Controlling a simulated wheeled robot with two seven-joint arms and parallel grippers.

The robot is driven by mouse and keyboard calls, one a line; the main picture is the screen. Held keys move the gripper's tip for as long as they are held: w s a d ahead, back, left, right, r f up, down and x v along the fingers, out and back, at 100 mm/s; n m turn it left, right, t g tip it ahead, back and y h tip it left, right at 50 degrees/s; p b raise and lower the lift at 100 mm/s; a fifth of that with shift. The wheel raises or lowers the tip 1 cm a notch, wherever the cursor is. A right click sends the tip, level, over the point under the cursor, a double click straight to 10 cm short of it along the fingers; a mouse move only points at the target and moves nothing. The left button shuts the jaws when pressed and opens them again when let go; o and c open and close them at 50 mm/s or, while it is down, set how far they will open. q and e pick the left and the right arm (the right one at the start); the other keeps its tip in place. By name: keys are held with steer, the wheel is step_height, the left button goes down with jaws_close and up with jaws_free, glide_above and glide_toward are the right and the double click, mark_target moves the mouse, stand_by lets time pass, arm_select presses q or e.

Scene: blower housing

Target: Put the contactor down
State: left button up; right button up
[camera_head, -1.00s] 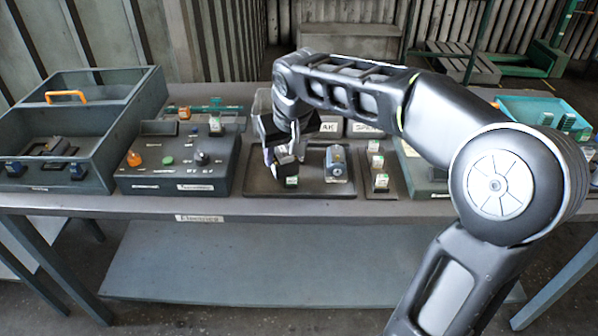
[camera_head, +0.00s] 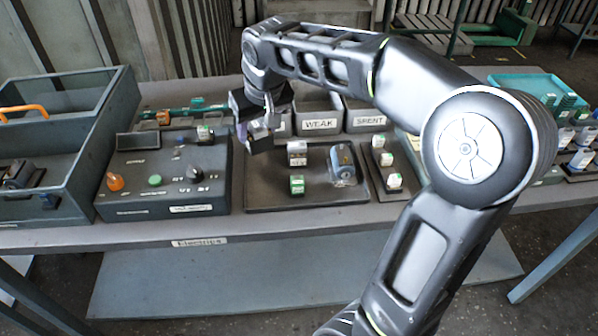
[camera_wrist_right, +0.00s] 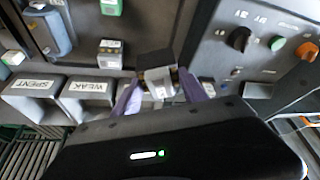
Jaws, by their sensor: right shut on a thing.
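The contactor (camera_wrist_right: 158,76), a small block with a dark top and a pale grey labelled side, sits between the two purple-grey fingers of my right gripper (camera_wrist_right: 160,92) in the right wrist view. In the head view my right gripper (camera_head: 256,132) is shut on it above the back left part of the dark tray (camera_head: 262,190), near the control panel. The contactor (camera_head: 258,130) is partly covered by the fingers there. I cannot tell how far above the tray it hangs. My left gripper is not in view.
The tray carries a white-labelled block (camera_head: 297,153), a green-topped block (camera_head: 297,186) and a blue-grey cylindrical unit (camera_head: 344,166). Behind are bins marked WEAK (camera_head: 319,124) and SPENT (camera_head: 368,121). A control panel (camera_head: 165,180) with knobs stands left. The tray's front left is bare.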

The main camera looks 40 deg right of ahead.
mark_target(259, 149)
steer(key=shift+w+f, duration=0.1)
steer(key=shift+f, duration=3.05)
steer(key=shift+f, duration=1.9)
steer(key=o, duration=0.8)
steer(key=shift+f, duration=0.2)
steer(key=o, duration=0.5)
steer(key=shift+c, duration=0.2)
steer(key=shift+r, duration=0.1)
steer(key=v, duration=1.2)
steer(key=shift+r, duration=0.1)
